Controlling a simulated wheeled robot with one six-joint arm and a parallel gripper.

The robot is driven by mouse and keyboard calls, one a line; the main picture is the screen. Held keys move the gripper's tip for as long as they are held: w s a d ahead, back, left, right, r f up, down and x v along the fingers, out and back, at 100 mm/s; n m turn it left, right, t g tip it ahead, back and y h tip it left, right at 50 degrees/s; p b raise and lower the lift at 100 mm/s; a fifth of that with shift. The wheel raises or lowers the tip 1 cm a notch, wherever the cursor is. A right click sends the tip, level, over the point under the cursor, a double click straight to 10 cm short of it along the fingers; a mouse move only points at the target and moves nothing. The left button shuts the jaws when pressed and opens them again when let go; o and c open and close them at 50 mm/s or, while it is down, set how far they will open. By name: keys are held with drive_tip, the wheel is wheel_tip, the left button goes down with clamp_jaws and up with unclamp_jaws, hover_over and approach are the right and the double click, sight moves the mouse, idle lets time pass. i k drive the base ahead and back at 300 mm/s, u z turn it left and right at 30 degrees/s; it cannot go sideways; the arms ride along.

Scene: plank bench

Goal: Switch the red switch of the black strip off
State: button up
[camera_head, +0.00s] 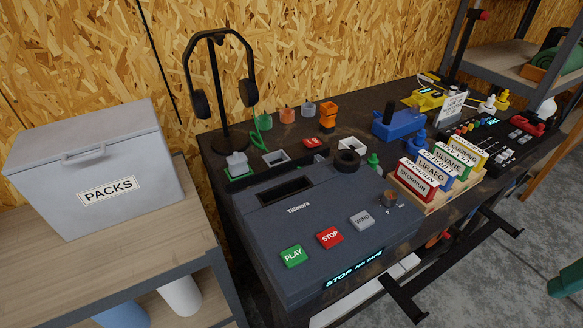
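A long dark unit with rows of small coloured and pale parts (488,135) lies at the right end of the black bench. A red part (527,125) shows by its far right side. These may be the black strip and its red switch, but they are too small to tell, and so is the switch's position. Another small red piece with a pale mark (313,142) lies mid-bench behind the dark console. My gripper is not in view.
A dark console (330,225) with PLAY, STOP and WIND buttons fills the bench's near left. A rack of labelled cases (425,201) stands right of it. Headphones on a stand (218,90), a blue block (398,125) and a grey PACKS box (95,165) stand around.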

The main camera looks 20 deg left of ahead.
sight(313, 142)
drive_tip(key=z, duration=0.05)
drive_tip(key=k, duration=0.75)
drive_tip(key=z, duration=0.85)
drive_tip(key=i, duration=0.7)
drive_tip(key=u, duration=2.2)
drive_tip(key=i, duration=0.5)
drive_tip(key=u, duration=0.05)
